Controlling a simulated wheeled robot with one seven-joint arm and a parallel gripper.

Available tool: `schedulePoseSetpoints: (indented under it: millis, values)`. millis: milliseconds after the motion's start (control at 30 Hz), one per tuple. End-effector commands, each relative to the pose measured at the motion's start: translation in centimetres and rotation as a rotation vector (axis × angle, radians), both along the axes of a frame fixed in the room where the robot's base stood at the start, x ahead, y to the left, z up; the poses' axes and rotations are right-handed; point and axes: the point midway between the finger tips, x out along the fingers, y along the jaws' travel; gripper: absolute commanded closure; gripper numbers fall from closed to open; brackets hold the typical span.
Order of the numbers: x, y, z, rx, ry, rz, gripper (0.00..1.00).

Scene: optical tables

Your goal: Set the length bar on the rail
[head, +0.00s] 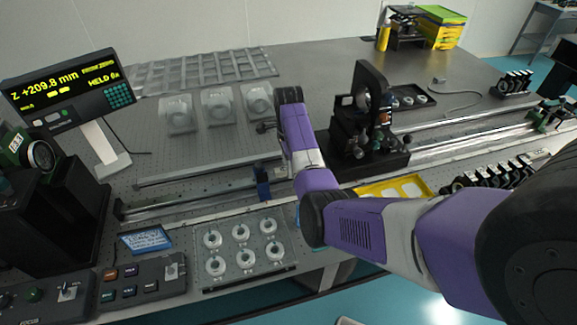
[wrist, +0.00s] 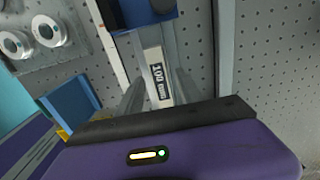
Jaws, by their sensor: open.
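A pale grey bar (wrist: 152,50) with a dark "100 mm" label, which looks like the length bar, shows in the wrist view. Its far end meets a blue block (wrist: 142,14); whether they touch is not clear. My gripper (wrist: 160,84) is open, with one grey finger on each side of the bar. I cannot tell whether either finger touches it. In the head view my forearm hides the fingers and the bar. The rail (head: 190,205) runs across the table there, with a blue carrier (head: 262,184) on it, just left of my forearm.
A black optical mount (head: 368,130) stands right of my forearm. A plate of white rings (head: 242,258) lies in front of the rail. A yellow tray (head: 425,184) is at the right. A display (head: 70,82) reads Z +209.8 mm. Grey holders (head: 218,105) stand behind.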

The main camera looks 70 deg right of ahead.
Motion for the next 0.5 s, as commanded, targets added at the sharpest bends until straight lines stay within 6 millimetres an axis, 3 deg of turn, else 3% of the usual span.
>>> schedulePoseSetpoints:
  millis: [167, 367, 400, 500]
  values:
    - [0.2, -0.2, 2.8, -0.005, -0.006, -0.001, 0.57]
    - [0.2, -0.1, 7.2, -0.005, -0.005, 0.000, 0.57]
    - [0.2, 0.0, 8.8, -0.002, -0.004, 0.001, 0.57]
    - [0.1, 0.0, 10.4, -0.001, -0.002, 0.000, 0.57]
